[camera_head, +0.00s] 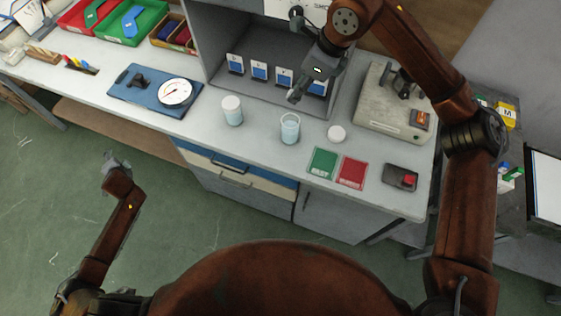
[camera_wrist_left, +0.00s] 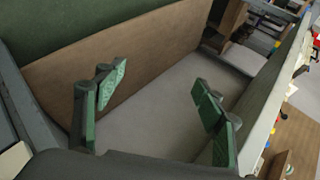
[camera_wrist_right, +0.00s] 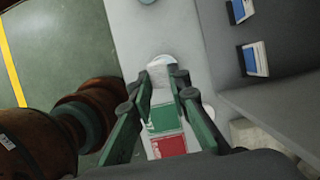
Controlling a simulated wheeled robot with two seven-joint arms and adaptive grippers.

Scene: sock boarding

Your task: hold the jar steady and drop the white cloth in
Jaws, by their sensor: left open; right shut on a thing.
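The open glass jar (camera_head: 290,129) with pale blue liquid stands on the bench. My right gripper (camera_head: 298,93) is above and just behind it in the head view, apart from it. In the right wrist view this gripper (camera_wrist_right: 162,88) is shut on a small pale piece that looks like the white cloth (camera_wrist_right: 160,76). A round rim, apparently the jar's (camera_wrist_right: 162,60), shows just beyond it. My left gripper (camera_head: 116,161) is open and empty, out over the floor in front of the bench. In the left wrist view its fingers (camera_wrist_left: 160,95) are wide apart.
A white-topped jar (camera_head: 232,110) stands left of the open jar, and a round white lid (camera_head: 337,133) lies right of it. Green (camera_head: 323,163) and red (camera_head: 351,172) cards lie in front. A dial scale (camera_head: 175,92) is left. Blue-and-white cards (camera_head: 259,70) stand in the alcove behind.

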